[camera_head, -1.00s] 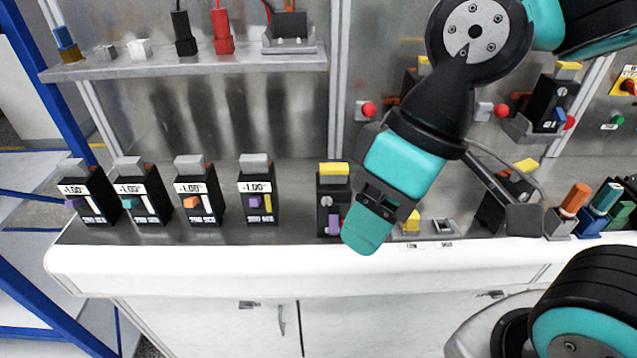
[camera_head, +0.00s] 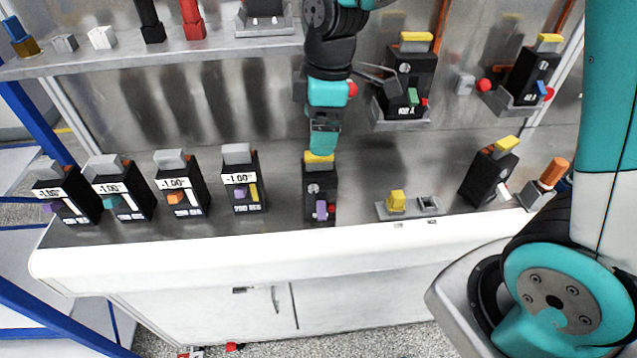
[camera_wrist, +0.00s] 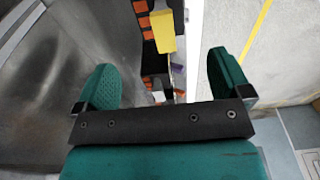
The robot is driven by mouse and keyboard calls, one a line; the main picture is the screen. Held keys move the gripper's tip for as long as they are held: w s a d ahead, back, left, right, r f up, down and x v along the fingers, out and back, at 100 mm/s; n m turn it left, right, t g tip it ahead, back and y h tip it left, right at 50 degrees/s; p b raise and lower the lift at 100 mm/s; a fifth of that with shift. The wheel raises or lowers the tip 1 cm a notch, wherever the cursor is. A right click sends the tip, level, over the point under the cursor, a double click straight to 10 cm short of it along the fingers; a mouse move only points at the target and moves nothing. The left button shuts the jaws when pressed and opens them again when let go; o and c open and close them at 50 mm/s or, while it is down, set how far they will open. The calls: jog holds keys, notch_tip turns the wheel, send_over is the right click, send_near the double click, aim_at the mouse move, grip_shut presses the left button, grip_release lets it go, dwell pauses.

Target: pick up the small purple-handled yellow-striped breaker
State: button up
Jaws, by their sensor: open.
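A black breaker (camera_head: 243,183) with a grey top, a purple lever and a yellow vertical stripe stands on the bench, rightmost in a row of similar units. To its right stands another black breaker (camera_head: 313,203) with a yellow top, a purple lever and a red button. My gripper (camera_head: 322,150) points down just above and behind the yellow-topped one. In the wrist view my gripper (camera_wrist: 163,78) is open, with nothing seen held. A yellow block (camera_wrist: 166,30) and a small purple piece (camera_wrist: 178,64) show beyond the fingers. Whether the gripper touches the yellow top, I cannot tell.
Similar units with purple (camera_head: 67,198), teal (camera_head: 124,198) and orange (camera_head: 183,190) levers stand left. A small tray (camera_head: 410,212) with a yellow block lies right, then a tilted breaker (camera_head: 490,175). A green-levered breaker (camera_head: 405,85) sits in a holder on the back panel.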

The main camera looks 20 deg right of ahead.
aim_at(318, 162)
jog(key=f, duration=0.3)
jog(key=shift+a, duration=0.2)
jog(key=shift+s+f+p, duration=0.1)
jog(key=shift+f+p, duration=1.15)
jog(key=shift+f, duration=1.5)
jog(key=c, duration=1.6)
